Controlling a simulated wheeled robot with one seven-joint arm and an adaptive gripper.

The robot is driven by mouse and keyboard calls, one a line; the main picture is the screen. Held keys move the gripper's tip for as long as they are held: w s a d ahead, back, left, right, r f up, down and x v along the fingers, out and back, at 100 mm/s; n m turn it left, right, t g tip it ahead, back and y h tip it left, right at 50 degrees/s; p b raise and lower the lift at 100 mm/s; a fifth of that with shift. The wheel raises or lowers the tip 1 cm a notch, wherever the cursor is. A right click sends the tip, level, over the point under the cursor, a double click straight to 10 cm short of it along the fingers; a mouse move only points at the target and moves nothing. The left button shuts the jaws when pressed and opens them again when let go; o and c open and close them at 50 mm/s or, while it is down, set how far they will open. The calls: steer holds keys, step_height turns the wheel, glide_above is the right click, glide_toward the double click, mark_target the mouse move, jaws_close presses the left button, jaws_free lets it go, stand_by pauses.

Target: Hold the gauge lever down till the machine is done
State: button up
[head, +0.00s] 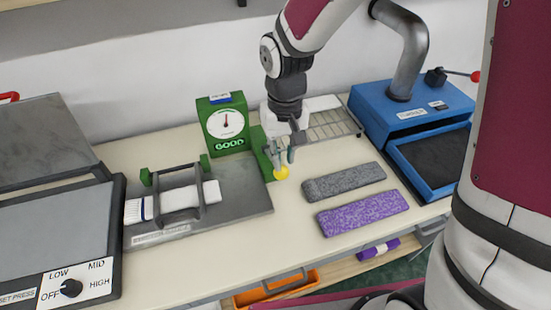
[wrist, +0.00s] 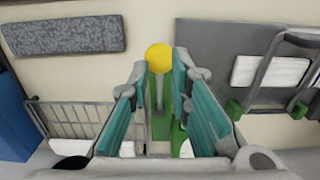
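The green gauge (head: 226,124) stands at the back of the table, its round dial needle near upright and its display reading "GOOD". A lever with a yellow knob (head: 281,173) is in front and to the right of it. The knob (wrist: 159,57) and its grey shaft also show in the wrist view. My gripper (head: 283,156) points down at the lever, just above the knob. In the wrist view my gripper (wrist: 160,75) has its teal-padded fingers apart, one on each side of the shaft. Whether either finger touches the knob cannot be told.
Left of the lever, a grey plate (head: 245,205) carries a clamp frame over a white roll (head: 180,198). Grey (head: 343,182) and purple (head: 362,213) knitted strips lie to the right. A wire rack (head: 330,125) and blue machine (head: 440,105) stand behind them. A press (head: 60,225) is far left.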

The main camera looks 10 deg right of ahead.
steer(key=shift+r+p, duration=1)
steer(key=shift+r, duration=1)
steer(key=shift+d+r, duration=0.1)
steer(key=shift+r, duration=0.05)
steer(key=s+d+r+m+t, duration=0.1)
steer(key=s+d+r, duration=0.25)
steer(key=r, duration=0.25)
steer(key=s+d+r+t, duration=0.2)
steer(key=s+d+r, duration=0.15)
steer(key=r, duration=0.35)
steer(key=s+d+r+m+t, duration=0.1)
steer(key=s+d+r, duration=0.4)
steer(key=s, duration=0.5)
steer(key=shift+s+r+t, duration=0.3)
steer(key=shift+r+t, duration=0.2)
steer(key=shift+t, duration=0.3)
